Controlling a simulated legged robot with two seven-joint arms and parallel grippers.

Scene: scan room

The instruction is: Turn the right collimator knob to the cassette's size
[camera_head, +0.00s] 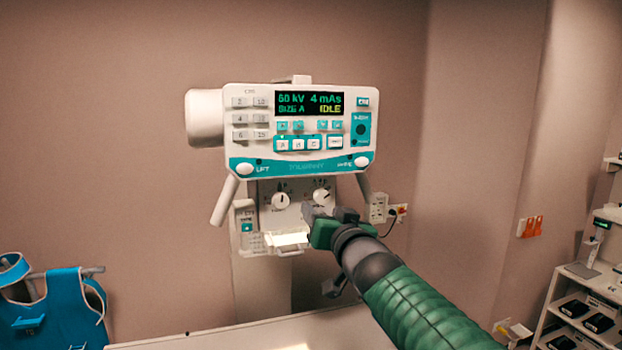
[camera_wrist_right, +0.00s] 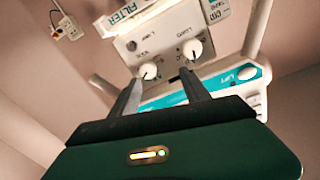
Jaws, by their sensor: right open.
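The right collimator knob (camera_head: 322,197) is a white dial with a dark pointer mark, on the panel under the console. A similar left knob (camera_head: 281,200) sits beside it. In the wrist view, seen roughly upside down, the right knob (camera_wrist_right: 147,71) appears between my fingertips and the left knob (camera_wrist_right: 193,49) lies beyond one finger. My right gripper (camera_head: 322,211) is open and empty, just below and in front of the right knob; contact cannot be told. The console display (camera_head: 309,103) reads 60 kV, 4 mAs, SIZE A, IDLE. I cannot identify a cassette. My left gripper is out of view.
The white and teal console (camera_head: 248,150) overhangs the knobs, with a handle (camera_head: 224,200) angled down at left. A bright white piece (camera_head: 288,240) sticks out below the panel. A pale table (camera_head: 270,335) is in front. A shelf (camera_head: 572,300) stands at right.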

